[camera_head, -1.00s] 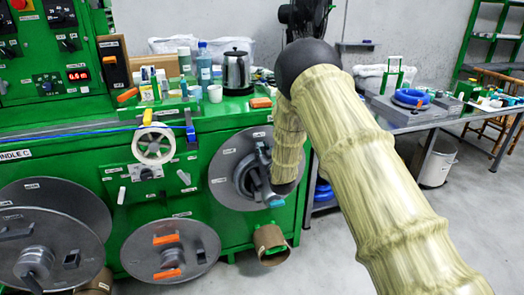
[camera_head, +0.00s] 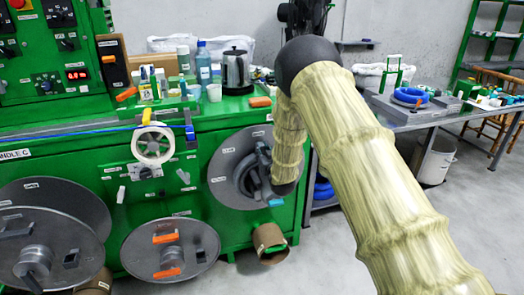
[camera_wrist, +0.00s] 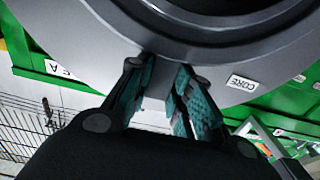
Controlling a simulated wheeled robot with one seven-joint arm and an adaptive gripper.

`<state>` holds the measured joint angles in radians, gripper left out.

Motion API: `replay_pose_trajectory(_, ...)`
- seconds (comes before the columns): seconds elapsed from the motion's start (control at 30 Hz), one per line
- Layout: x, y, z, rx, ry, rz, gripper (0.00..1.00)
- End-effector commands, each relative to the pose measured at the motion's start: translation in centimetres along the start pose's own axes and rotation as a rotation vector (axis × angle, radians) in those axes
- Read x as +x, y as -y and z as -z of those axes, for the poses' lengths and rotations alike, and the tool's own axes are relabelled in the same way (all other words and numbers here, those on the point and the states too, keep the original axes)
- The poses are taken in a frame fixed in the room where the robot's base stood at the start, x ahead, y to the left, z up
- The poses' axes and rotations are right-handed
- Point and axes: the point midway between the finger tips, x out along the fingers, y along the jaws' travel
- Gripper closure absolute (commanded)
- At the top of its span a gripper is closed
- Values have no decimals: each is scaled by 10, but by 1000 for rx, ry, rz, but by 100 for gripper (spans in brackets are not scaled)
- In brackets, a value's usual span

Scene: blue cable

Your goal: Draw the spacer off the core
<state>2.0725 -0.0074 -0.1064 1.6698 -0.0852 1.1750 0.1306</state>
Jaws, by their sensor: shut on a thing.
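A large grey disc with a dark hub (camera_head: 228,180) stands upright on the front of the green machine in the head view. In the wrist view, its grey face (camera_wrist: 270,62) fills the top, with a CORE label on it and a darker round ring (camera_wrist: 215,42) at the upper edge. My gripper (camera_wrist: 165,75) has its teal-padded fingers close together against the disc, below that ring. It is shut on a piece that I take for the spacer; the fingers hide most of it. In the head view my arm covers part of the hub and the gripper.
The green machine (camera_head: 205,210) carries other reels (camera_head: 170,250) below left and a white handwheel (camera_head: 153,145). A brown tube (camera_head: 269,244) sits low beside the disc. A grey side table (camera_head: 440,118) stands right, with a blue cable coil (camera_head: 410,96).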

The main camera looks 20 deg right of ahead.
Motion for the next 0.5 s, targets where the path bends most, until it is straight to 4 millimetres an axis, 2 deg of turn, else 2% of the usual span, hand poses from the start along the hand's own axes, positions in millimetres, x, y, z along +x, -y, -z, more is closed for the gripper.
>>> replay_pose_trajectory(0.5,-5,0,1,0,0,0,100)
